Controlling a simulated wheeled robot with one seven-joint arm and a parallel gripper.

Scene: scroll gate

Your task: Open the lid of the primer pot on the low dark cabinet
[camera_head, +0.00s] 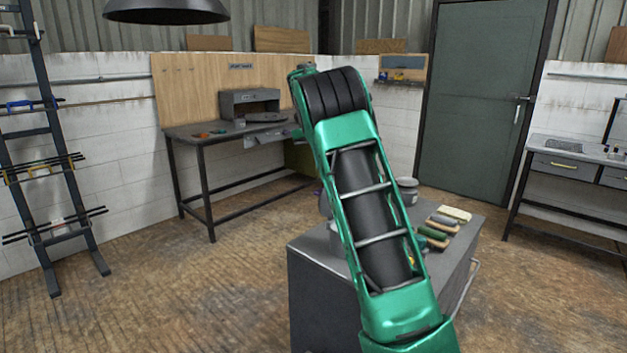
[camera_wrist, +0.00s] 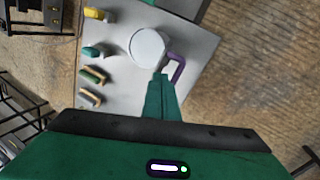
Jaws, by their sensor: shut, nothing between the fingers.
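In the wrist view a pale round lid-like top (camera_wrist: 147,47), which I take to be the primer pot, is on the grey cabinet top (camera_wrist: 120,95). A purple bent handle (camera_wrist: 177,70) stands beside it on the right. My gripper (camera_wrist: 162,77) is shut and empty, its tips between the round top's lower edge and the handle. I cannot tell whether they touch either one. In the head view my green arm hides much of the low dark cabinet (camera_head: 318,300), and my gripper is hidden. A grey pot (camera_head: 408,190) shows right of the arm.
Several brush-like or block-like items lie on the cabinet top, among them a yellow one (camera_wrist: 96,14) and a green one (camera_wrist: 94,51), left of the round top. A workbench (camera_head: 190,137) stands behind at left, a ladder rack (camera_head: 45,150) farther left. Open floor surrounds the cabinet.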

